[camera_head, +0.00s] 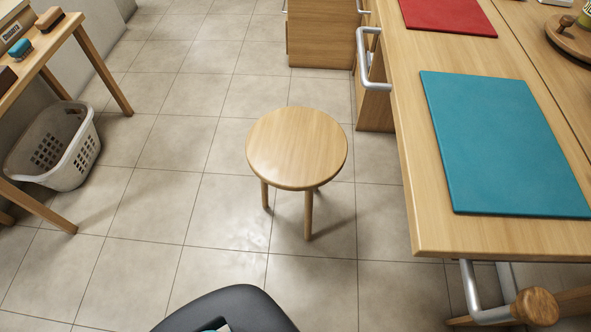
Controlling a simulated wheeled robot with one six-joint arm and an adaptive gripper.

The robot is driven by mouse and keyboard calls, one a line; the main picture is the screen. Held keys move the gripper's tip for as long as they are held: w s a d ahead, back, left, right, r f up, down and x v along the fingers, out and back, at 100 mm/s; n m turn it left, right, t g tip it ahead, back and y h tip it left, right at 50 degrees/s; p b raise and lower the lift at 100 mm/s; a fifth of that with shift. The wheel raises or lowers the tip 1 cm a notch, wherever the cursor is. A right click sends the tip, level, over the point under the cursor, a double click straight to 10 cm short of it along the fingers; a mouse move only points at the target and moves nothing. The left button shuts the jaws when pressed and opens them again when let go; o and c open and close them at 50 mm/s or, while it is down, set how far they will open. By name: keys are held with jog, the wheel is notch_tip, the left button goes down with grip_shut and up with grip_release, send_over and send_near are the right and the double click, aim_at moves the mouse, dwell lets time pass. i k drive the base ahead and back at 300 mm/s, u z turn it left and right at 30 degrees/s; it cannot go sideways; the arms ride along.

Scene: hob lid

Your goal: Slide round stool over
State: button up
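A round wooden stool (296,147) stands upright on the tiled floor in the middle of the head view. Its seat is light wood, and its legs show below the front edge. The far part of its legs is hidden under the seat. My gripper is not in this view, so its position relative to the stool and its state do not show.
A wooden counter (408,180) with a metal rail, a teal mat (505,142) and a red mat (447,14) is at right. A white laundry basket (72,165) sits by a side table (104,72) at left. Floor tiles (165,180) left of the stool are clear.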

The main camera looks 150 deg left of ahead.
aim_at(294, 149)
jog(key=u, duration=4.6)
jog(key=i, duration=0.5)
jog(key=k, duration=0.5)
jog(key=u, duration=2.7)
jog(key=i, duration=1.6)
